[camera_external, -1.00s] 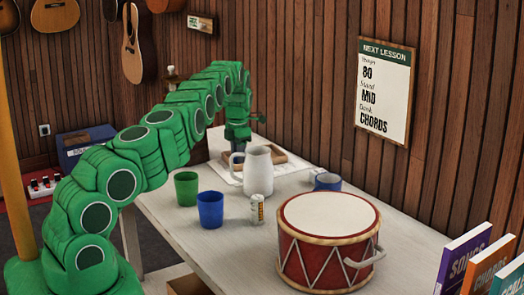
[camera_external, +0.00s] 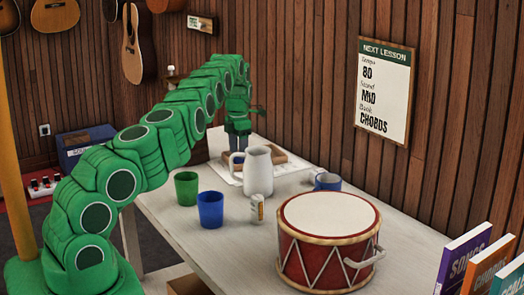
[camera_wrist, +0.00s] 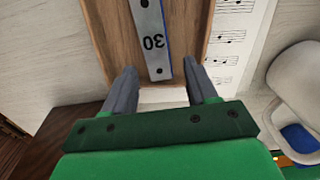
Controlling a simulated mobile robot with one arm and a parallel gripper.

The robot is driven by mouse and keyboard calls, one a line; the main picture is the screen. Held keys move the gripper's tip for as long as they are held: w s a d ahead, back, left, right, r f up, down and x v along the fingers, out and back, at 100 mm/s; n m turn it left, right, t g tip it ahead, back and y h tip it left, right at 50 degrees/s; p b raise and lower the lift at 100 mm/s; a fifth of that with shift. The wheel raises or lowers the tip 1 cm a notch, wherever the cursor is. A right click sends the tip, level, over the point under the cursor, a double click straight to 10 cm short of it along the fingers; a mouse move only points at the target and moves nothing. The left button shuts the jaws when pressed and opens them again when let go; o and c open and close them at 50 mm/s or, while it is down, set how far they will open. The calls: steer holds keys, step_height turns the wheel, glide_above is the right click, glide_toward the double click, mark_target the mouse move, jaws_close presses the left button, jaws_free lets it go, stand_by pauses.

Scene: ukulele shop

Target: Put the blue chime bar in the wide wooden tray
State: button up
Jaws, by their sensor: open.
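The blue chime bar (camera_wrist: 150,38) shows in the wrist view as a flat silver bar with a blue side edge and the number 30 on it. It lies lengthwise over the floor of a wooden tray (camera_wrist: 190,25), apparently resting in it. My gripper (camera_wrist: 163,72) is open, with one grey finger on each side of the bar's near end and a gap on both sides. In the external view my gripper (camera_external: 238,140) points down at the tray (camera_external: 277,157) on the far part of the table. The chime bar is hidden there.
A white pitcher (camera_external: 258,170) stands close in front of the tray. Sheet music (camera_wrist: 232,45) lies beside the tray.

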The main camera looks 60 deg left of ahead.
step_height(320, 180, up, 9)
steer(key=shift+r, duration=0.2)
stand_by(0.3)
steer(key=shift+o, duration=0.2)
